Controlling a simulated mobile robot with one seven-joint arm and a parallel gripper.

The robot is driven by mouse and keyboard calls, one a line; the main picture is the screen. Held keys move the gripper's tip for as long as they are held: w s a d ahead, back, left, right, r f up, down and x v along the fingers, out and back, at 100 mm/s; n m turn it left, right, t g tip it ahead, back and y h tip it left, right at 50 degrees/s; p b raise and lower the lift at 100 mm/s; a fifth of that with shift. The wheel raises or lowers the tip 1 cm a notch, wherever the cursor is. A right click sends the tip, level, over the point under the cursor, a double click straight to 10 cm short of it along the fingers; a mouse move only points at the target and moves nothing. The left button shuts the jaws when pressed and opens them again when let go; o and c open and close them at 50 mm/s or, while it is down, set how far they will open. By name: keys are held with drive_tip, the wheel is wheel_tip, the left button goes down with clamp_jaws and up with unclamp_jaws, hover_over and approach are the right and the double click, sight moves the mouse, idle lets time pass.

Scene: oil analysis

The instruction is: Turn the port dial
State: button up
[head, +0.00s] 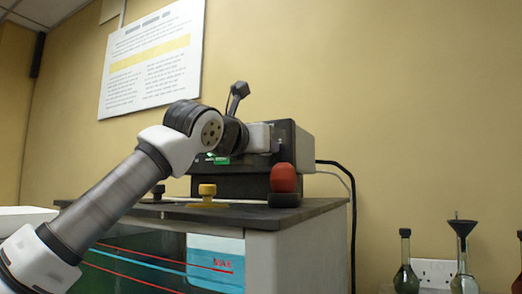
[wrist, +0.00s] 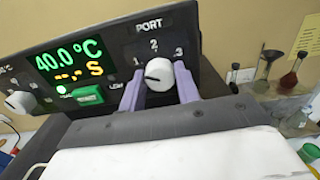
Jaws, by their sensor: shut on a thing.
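The port dial (wrist: 158,74) is a white round knob on the dark front panel of the instrument (head: 300,150), under the word PORT and the numbers 1, 2 and 3. In the head view my arm hides the dial and the fingers.
The panel also has a display (wrist: 70,60) reading 40.0 °C, a green button (wrist: 87,95) and another white knob (wrist: 20,102). A red bulb (head: 284,178) and a yellow knob (head: 207,193) are on the bath top. Glass flasks (head: 406,270) stand at right.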

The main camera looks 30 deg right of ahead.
idle(0.4)
drive_tip(key=o, duration=1)
drive_tip(key=b+v, duration=0.2)
drive_tip(key=v, duration=1.2)
drive_tip(key=shift+b, duration=0.35)
